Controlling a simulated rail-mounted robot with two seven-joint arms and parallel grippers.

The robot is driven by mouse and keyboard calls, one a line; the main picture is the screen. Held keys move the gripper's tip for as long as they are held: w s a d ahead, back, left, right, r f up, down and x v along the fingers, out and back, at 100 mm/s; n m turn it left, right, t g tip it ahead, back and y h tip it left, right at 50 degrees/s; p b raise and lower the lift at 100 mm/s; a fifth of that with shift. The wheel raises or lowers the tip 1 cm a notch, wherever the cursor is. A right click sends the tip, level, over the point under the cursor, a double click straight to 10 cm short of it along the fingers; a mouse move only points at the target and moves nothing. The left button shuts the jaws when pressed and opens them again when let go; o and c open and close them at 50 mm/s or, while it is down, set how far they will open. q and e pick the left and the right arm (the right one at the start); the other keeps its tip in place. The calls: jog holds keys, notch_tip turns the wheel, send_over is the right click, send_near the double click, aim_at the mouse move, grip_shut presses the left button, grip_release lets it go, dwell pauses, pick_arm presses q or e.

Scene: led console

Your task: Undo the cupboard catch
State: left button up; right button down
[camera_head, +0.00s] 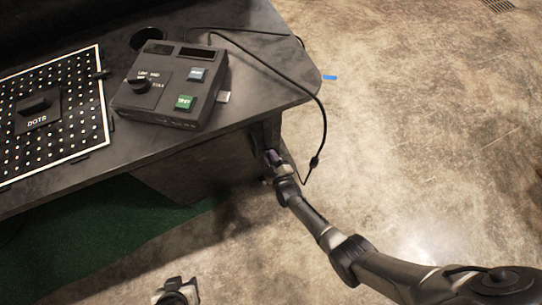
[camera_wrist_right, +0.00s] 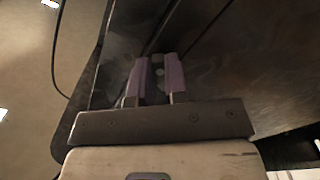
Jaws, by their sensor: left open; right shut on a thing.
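The dark cupboard (camera_head: 190,170) is under the right end of the desk. My right gripper (camera_head: 272,157) is at the cupboard's right side, just below the desk top. In the right wrist view its two purple-grey fingers (camera_wrist_right: 157,75) point at a dark panel (camera_wrist_right: 215,65) and are shut on a small grey piece between them, which appears to be the catch (camera_wrist_right: 158,70). The fingers hide most of it, and I cannot tell its position. My left gripper (camera_head: 176,292) is open at the bottom edge of the head view, low and away from the cupboard.
The desk (camera_head: 270,60) carries a console box (camera_head: 172,85) with a dial and buttons, and a dotted board (camera_head: 75,75). A black cable (camera_head: 262,62) hangs over the desk's right edge near my right gripper.

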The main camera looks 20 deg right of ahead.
jog(key=shift+m, duration=3.8)
jog(key=shift+r+m, duration=0.1)
jog(key=shift+m, duration=0.2)
jog(key=c, duration=1.1)
grip_release()
jog(key=shift+c, duration=0.2)
